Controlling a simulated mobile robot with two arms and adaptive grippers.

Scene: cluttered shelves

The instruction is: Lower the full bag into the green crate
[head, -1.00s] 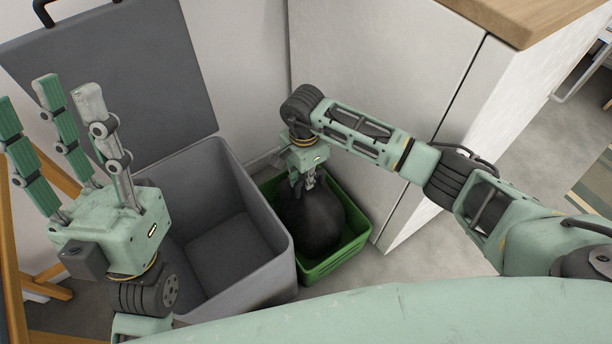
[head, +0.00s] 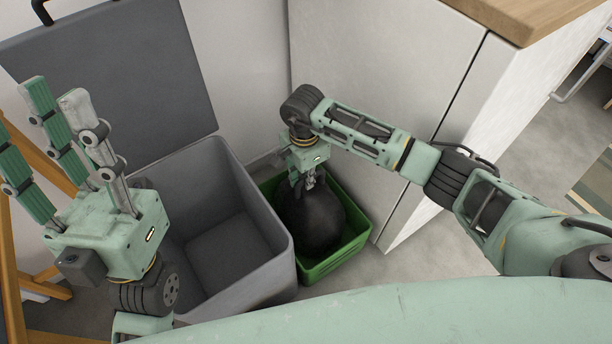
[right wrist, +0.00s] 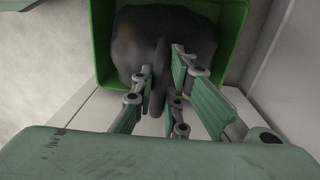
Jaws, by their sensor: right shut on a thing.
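The full bag is a dark, round sack (head: 314,222) inside the green crate (head: 309,272) in the head view. The right wrist view also shows the bag (right wrist: 190,32) within the walls of the crate (right wrist: 101,40). My right gripper (head: 308,183) points down over the crate and is shut on the bag's gathered neck (right wrist: 158,85). Whether the bag rests on the crate's floor is hidden. My left gripper (head: 55,110) is raised at the left with its fingers spread, open and empty.
An empty grey bin (head: 226,250) with its lid (head: 120,80) raised stands directly left of the crate. A white cabinet (head: 385,90) with a wooden top stands close on the right. Wooden legs (head: 12,250) show at the far left.

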